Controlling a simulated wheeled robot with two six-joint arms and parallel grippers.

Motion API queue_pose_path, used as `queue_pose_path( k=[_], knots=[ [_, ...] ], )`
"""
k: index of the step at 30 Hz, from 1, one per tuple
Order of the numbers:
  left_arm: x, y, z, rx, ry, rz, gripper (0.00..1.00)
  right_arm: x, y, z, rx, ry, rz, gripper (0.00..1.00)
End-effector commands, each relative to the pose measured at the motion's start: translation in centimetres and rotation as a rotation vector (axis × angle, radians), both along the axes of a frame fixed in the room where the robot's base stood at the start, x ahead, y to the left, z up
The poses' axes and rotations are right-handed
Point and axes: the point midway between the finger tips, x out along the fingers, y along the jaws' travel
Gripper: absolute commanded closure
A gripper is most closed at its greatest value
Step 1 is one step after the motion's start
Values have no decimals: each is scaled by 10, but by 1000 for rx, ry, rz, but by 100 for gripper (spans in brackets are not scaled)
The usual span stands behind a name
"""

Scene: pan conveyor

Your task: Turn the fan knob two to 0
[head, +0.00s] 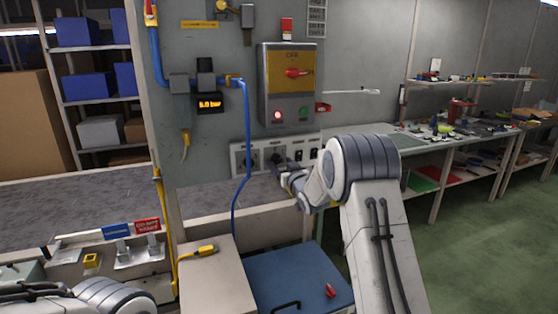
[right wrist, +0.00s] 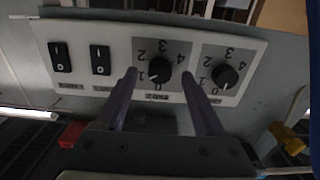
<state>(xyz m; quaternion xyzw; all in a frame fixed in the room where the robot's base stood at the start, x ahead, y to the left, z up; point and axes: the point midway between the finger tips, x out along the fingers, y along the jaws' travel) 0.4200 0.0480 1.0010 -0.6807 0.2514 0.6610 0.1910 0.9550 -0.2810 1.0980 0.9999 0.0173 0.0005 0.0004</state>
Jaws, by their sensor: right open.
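The fan knob two appears to be the black dial (right wrist: 160,71) on a grey square marked 0 to 4 in the right wrist view, though its small label is hard to read. Its white mark points near 1, beside 0. My right gripper (right wrist: 159,74) is open, one finger on each side of this dial; I cannot tell whether they touch it. In the head view my right gripper (head: 283,169) is at the control panel (head: 238,167) and partly covers it. My left gripper is not in view.
A second dial (right wrist: 225,75) sits beside the right finger in the wrist view. Two black rocker switches (right wrist: 81,59) are on the other side. In the head view a blue hose (head: 246,140) hangs in front of the panel. A blue-topped cabinet (head: 290,276) stands below.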

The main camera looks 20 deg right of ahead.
Motion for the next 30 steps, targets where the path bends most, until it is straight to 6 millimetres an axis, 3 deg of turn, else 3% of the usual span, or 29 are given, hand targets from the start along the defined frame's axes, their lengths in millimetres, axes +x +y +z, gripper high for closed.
queue_pose_path(
  k=[6,14,17,20,30],
  knots=[
    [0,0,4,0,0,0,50,14,1,0,0,0,0,29],
    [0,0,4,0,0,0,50,15,1,0,1,1,0,29],
    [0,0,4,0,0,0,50,15,1,0,1,1,0,60],
    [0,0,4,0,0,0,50,15,1,0,1,1,0,98],
    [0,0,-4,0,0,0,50,15,0,-3,-31,0,0,100]
  ],
)
